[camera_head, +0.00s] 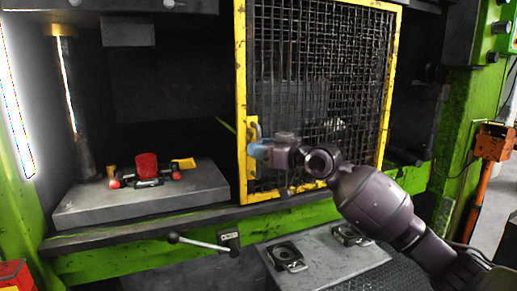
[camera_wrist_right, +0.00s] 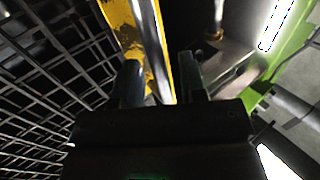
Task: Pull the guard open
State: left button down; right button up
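The guard is a dark wire-mesh panel in a yellow frame (camera_head: 241,75), standing across the middle and right of the press opening. My right gripper (camera_head: 257,151) is at the handle, reaching in from the right. Gaps show beside the bars; contact is unclear. My left gripper is not in view.
Left of the guard, a grey block (camera_head: 140,198) carries a red cylinder (camera_head: 146,165) and small fittings. A lever with a black knob (camera_head: 173,238) juts out below. A grey plate (camera_head: 325,262) with dark fixtures lies in front. An orange post (camera_head: 486,185) stands at right.

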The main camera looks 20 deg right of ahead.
jog(key=b+v, duration=0.1)
jog(key=v, duration=0.9)
jog(key=shift+b, duration=0.3)
jog(key=s+f+m+t+h, duration=0.1)
jog(key=s+f+h, duration=0.25)
jog(key=f, duration=0.95)
jog(key=s+f+t+h, duration=0.15)
jog(key=f+h, duration=0.25)
jog(key=f, duration=1)
jog(key=s+a+f+m+g+h, duration=0.3)
jog(key=s+f+m+g, duration=0.2)
jog(key=s+f, duration=1.7)
jog(key=shift+s+f, duration=0.4)
jog(key=shift+s, duration=0.55)
